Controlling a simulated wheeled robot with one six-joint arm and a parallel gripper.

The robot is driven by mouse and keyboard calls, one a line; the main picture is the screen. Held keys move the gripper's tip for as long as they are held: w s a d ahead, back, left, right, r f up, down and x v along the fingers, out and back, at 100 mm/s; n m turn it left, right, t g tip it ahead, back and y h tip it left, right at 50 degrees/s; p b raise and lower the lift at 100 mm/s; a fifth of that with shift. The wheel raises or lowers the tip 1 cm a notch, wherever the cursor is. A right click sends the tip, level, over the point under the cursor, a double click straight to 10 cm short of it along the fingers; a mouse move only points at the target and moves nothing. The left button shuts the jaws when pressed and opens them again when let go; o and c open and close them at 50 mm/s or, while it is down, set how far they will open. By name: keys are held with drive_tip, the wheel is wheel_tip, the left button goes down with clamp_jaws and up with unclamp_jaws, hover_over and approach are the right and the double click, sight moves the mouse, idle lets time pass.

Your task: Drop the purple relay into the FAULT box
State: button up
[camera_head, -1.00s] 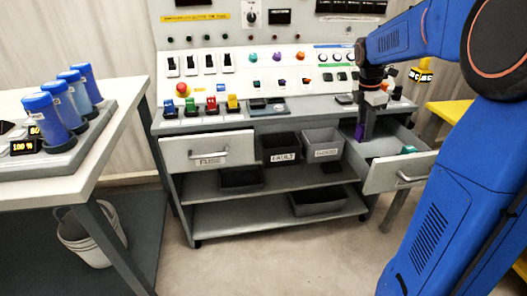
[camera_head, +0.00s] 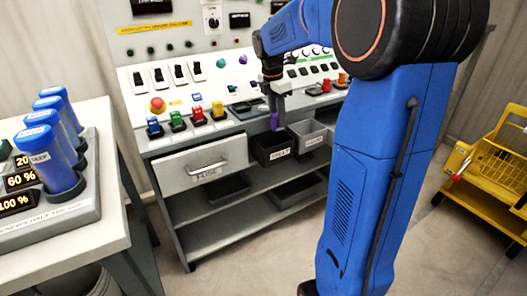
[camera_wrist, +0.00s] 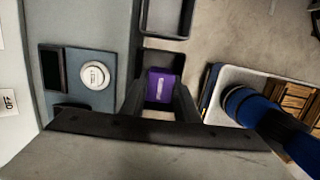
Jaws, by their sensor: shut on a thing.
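My gripper (camera_head: 274,111) is shut on the purple relay (camera_head: 273,122), which hangs below the fingers. In the wrist view the relay (camera_wrist: 161,86) sits between the two fingers, with a dark open box (camera_wrist: 160,58) behind and below it. In the head view the black FAULT box (camera_head: 270,153) stands under the console edge, and the relay hangs just above its back rim. The box's label faces me. How far the relay is from the box opening is hard to tell.
The grey box (camera_head: 308,138) stands right of the FAULT box. The FUSE drawer (camera_head: 203,164) is at the left. Console switches (camera_head: 197,113) line the worktop behind. A table with blue cylinders (camera_head: 50,160) stands at the left, a yellow basket cart (camera_head: 490,165) at the right.

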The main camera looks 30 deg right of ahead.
sight(277, 129)
drive_tip(key=shift+f, duration=2.65)
drive_tip(key=o, duration=1.2)
drive_tip(key=a+r, duration=0.1)
drive_tip(key=r, duration=1)
drive_tip(key=a+r, duration=0.1)
drive_tip(key=r, duration=0.5)
drive_tip(key=shift+a+r, duration=0.1)
drive_tip(key=shift+a, duration=0.2)
drive_tip(key=s+a+f+m+t, duration=0.1)
drive_tip(key=s+a+f+m, duration=0.3)
drive_tip(key=s, duration=0.6)
drive_tip(key=s+a+f+m+t+y, duration=0.1)
drive_tip(key=s+a+f+m+t, duration=0.1)
drive_tip(key=s+a+f+m, duration=0.2)
drive_tip(key=s+a+f+m+t, duration=0.1)
drive_tip(key=s+a+f+m, duration=0.4)
drive_tip(key=s, duration=1.1)
wheel_tip(277, 129, down, 3)
drive_tip(key=shift+s+a+f+m+t+y, duration=0.1)
drive_tip(key=shift+m+t+y, duration=0.1)
drive_tip(key=shift+m, duration=1.15)
drive_tip(key=shift+f+m+t+y, duration=0.1)
drive_tip(key=shift+m+t+y, duration=0.1)
drive_tip(key=shift+m, duration=1.15)
